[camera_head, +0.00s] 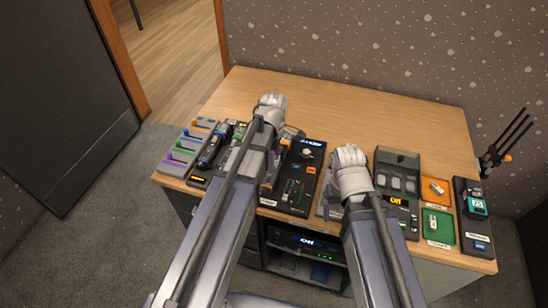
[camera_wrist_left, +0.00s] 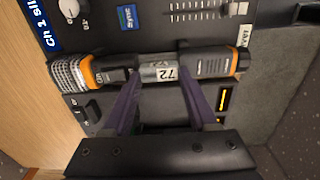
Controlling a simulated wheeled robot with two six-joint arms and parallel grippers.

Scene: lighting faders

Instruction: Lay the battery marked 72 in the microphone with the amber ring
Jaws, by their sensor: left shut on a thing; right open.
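In the left wrist view a dark microphone (camera_wrist_left: 215,62) with an amber ring (camera_wrist_left: 88,73) near its mesh head lies across the picture. A light battery marked 72 (camera_wrist_left: 165,73) is at the microphone's middle, lined up with its body. My left gripper (camera_wrist_left: 160,80) is shut on this battery, one purple finger at each end. I cannot tell whether the battery rests on the bay floor or is held slightly above. In the head view my left gripper (camera_head: 268,180) is mostly hidden by its arm. My right gripper (camera_head: 332,205) is open low over the desk, its fingertips barely visible.
A black panel (camera_head: 308,155) with knobs and a fader lies between my arms. The desk's back (camera_head: 350,105) is clear.

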